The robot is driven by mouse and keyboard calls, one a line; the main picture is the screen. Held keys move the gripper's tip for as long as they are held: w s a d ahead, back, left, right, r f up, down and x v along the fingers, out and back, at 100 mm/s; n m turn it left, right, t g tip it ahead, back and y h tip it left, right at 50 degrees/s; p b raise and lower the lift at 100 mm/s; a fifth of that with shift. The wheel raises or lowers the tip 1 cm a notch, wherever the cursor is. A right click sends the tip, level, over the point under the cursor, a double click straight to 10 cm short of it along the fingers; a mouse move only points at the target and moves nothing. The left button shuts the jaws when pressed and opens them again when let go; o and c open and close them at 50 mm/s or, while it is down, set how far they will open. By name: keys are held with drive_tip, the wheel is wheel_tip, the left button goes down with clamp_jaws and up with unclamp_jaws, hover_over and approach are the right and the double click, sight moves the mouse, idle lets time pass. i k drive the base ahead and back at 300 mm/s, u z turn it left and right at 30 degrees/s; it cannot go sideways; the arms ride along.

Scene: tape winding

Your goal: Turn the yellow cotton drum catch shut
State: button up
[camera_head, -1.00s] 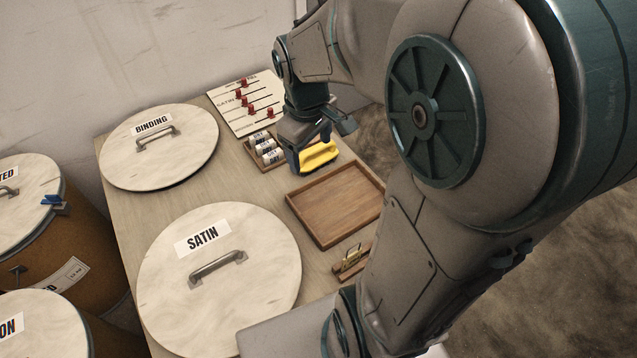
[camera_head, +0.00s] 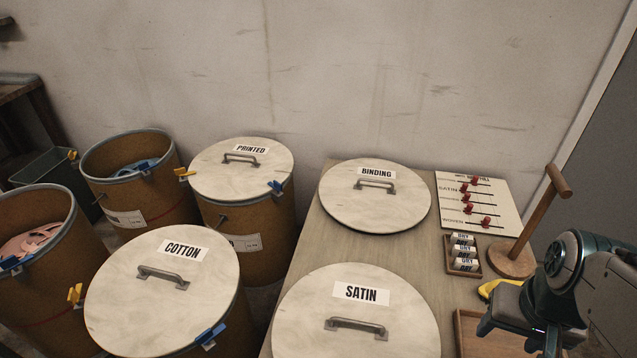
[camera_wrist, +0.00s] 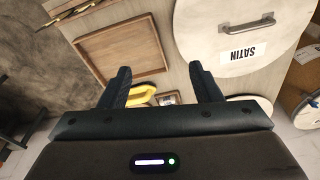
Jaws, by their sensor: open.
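The cotton drum stands at lower left in the head view, its pale lid (camera_head: 130,300) labelled COTTON. Its yellow catch (camera_head: 75,294) is at the left rim and sticks up beside the lid edge. Its blue catch (camera_head: 210,336) is at the right front rim. My gripper (camera_head: 518,338) is at the lower right, over the table and far from the drum. In the wrist view my gripper (camera_wrist: 160,67) is open with nothing between the fingers; the yellow catch is not visible there.
The table holds the SATIN lid (camera_head: 355,318), BINDING lid (camera_head: 375,205), peg board (camera_head: 478,205), wooden stand (camera_head: 512,257), yellow-handled object (camera_head: 490,289) and wooden tray (camera_head: 466,335). The printed drum (camera_head: 240,165) and open drums (camera_head: 130,185) stand around the cotton drum.

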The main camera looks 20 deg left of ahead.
sight(74, 295)
drive_tip(key=u, duration=2.75)
